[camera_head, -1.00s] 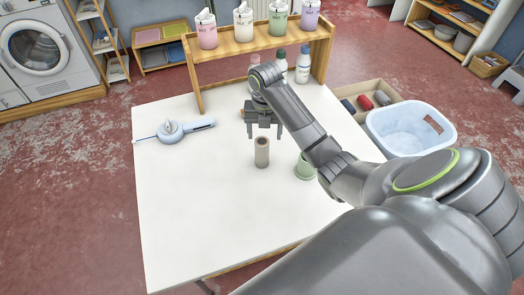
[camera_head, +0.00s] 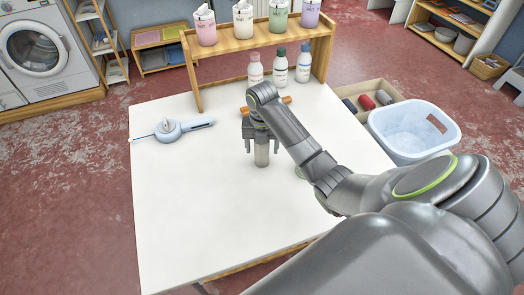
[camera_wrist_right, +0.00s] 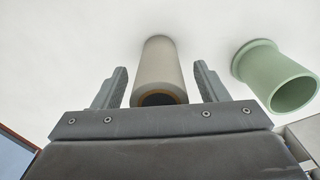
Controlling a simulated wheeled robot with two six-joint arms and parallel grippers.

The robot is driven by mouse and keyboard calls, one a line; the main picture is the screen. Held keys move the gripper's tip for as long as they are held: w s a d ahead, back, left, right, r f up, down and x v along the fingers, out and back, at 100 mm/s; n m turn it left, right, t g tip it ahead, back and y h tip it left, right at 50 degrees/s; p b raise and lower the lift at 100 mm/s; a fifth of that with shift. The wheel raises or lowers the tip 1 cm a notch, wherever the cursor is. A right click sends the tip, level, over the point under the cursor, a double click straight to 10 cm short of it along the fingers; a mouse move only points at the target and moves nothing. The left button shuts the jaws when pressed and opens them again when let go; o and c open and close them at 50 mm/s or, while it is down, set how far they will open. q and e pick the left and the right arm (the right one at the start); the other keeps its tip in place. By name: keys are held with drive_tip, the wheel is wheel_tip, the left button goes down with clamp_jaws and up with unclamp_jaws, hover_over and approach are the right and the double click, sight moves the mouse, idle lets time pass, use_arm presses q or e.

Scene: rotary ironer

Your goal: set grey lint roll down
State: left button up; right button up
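The grey lint roll (camera_head: 262,157) stands upright on the white table (camera_head: 190,200). My right gripper (camera_head: 262,147) points down over it. In the right wrist view, the roll (camera_wrist_right: 158,70) is between the two fingers of the gripper (camera_wrist_right: 162,74). The fingers are spread, with a visible gap on each side of the roll. The roll's hollow end, with a brown inner rim, faces the camera. My left gripper is not in view.
A green flared cylinder (camera_wrist_right: 275,75) stands just right of the roll; my arm mostly hides it in the head view. A light blue handled tool (camera_head: 170,131) lies left. Bottles (camera_head: 279,67) stand by the wooden shelf (camera_head: 230,48).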

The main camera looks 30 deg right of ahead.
drive_tip(key=c, duration=1.1)
drive_tip(key=shift+c, duration=0.2)
drive_tip(key=shift+r, duration=0.1)
